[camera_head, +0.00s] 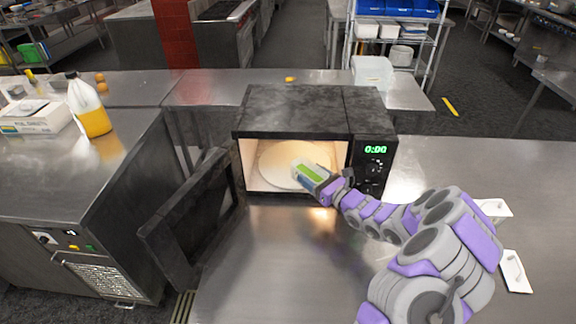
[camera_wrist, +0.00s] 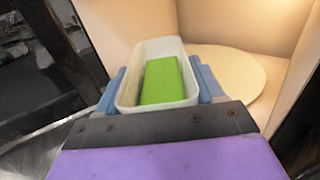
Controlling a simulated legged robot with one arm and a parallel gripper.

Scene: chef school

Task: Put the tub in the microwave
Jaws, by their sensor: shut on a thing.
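The tub is a small white open container with a green inside or content; it shows in the head view (camera_head: 309,173) and in the wrist view (camera_wrist: 126,92). My gripper (camera_wrist: 160,88) is shut on the tub, with a blue-grey finger at each side. In the head view my gripper (camera_head: 325,183) reaches into the front opening of the microwave (camera_head: 290,122). The tub is at the opening, over the near right part of the pale round turntable (camera_head: 270,162). I cannot tell whether it touches the turntable. The microwave door (camera_head: 190,222) stands wide open to the left.
The microwave stands on a steel counter (camera_head: 270,270), which is bare in front of it. White handled items (camera_head: 514,271) lie at the right. A yellow bottle (camera_head: 90,108) and a white box (camera_head: 35,115) stand on the left counter. A white container (camera_head: 372,72) is behind the microwave.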

